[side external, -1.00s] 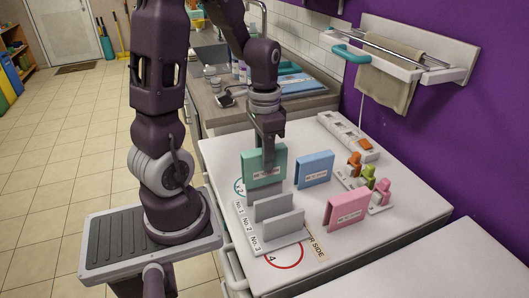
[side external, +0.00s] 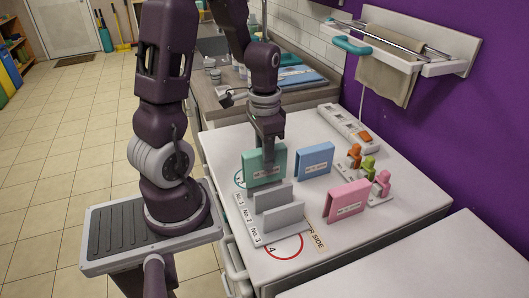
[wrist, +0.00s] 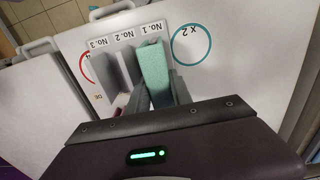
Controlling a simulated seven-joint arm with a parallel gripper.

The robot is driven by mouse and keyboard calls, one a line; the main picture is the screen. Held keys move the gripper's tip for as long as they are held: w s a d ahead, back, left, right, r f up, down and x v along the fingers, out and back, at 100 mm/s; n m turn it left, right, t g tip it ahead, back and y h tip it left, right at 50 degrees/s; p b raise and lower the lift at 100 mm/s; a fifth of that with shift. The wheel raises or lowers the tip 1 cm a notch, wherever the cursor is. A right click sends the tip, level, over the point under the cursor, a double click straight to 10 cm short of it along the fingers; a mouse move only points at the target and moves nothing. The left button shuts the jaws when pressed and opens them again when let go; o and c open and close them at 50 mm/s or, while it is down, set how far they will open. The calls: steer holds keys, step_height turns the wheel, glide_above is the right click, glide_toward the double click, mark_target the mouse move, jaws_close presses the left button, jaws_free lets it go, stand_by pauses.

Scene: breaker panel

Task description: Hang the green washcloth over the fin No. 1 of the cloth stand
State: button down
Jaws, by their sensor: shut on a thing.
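The green washcloth (side external: 264,168) is folded and upright at the No. 1 place of the grey cloth stand (side external: 254,238). My gripper (side external: 268,141) is above it and shut on its upper part. In the wrist view the green washcloth (wrist: 155,72) lies between the two fingers of my gripper (wrist: 158,88), in line with the No. 1 label. Fin No. 1 itself is hidden by the cloth, which hangs low near the stand's base. Fin No. 2 (side external: 272,195) and fin No. 3 (side external: 284,217) are bare.
A blue folded cloth (side external: 314,161) and a pink one (side external: 347,202) stand right of the stand. Orange, green and pink clips (side external: 368,168) and a white power strip (side external: 345,125) lie farther right. A towel rail (side external: 405,50) is on the purple wall.

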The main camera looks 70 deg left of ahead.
steer(key=shift+f, duration=2.1)
steer(key=c, duration=1.1)
jaws_free()
steer(key=shift+r, duration=0.1)
step_height(320, 180, up, 7)
steer(key=shift+f, duration=0.1)
steer(key=s+d+r+t, duration=0.2)
steer(key=d+r, duration=0.2)
steer(key=s+d+r+t, duration=0.1)
steer(key=s+d+r, duration=0.2)
steer(key=d+r, duration=0.2)
steer(key=s+d+r+t, duration=0.2)
steer(key=d+r, duration=0.2)
steer(key=r, duration=0.1)
steer(key=shift+s+d+r+t, duration=0.15)
steer(key=shift+s+d+t, duration=0.1)
steer(key=shift+d+t, duration=0.1)
